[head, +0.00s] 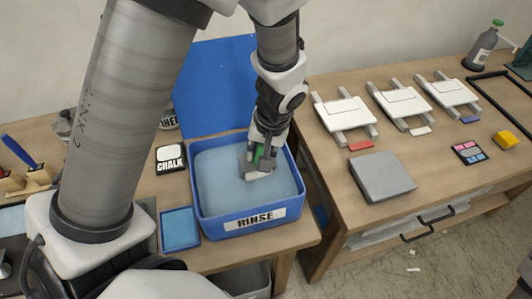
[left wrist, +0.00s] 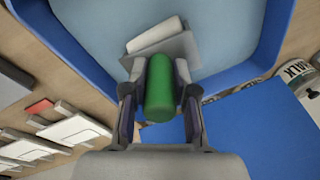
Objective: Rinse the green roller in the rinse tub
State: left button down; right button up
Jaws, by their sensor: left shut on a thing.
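My left gripper (head: 261,160) is shut on the green handle of the roller (head: 258,155). In the left wrist view the green handle (left wrist: 160,90) sits between the two fingers. The roller's pale head (left wrist: 155,35) and a grey plate-like part lie beyond it. The blue rinse tub (head: 211,225) with a RINSE label stands on the left table and holds pale blue water. The gripper points down inside the tub's rim, near its middle. The roller's head is at or close to the water surface; I cannot tell how deep. My right gripper is out of view.
The right table holds a grey wedge block (head: 382,177), white panels on racks (head: 345,113), a yellow block (head: 506,139) and a bottle (head: 482,48).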

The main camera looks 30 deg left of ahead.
pick_arm(q)
jog(key=s+a+b, duration=0.5)
jog(key=s+b, duration=0.1)
jog(key=shift+b, duration=0.3)
jog(key=shift+w, duration=0.1)
jog(key=w+d+p, duration=0.1)
jog(key=w+p, duration=0.1)
jog(key=p, duration=0.1)
jog(key=w+d+p, duration=0.2)
jog(key=p, duration=0.1)
jog(key=w+d+p, duration=0.1)
jog(key=d+p, duration=0.1)
jog(key=p, duration=0.1)
jog(key=shift+w+r, duration=0.25)
jog(key=shift+w, duration=0.15)
jog(key=shift+w+d+f+p, duration=0.15)
jog(key=shift+w+d+p, duration=0.3)
jog(key=shift+w+p, duration=0.1)
jog(key=shift+f, duration=0.15)
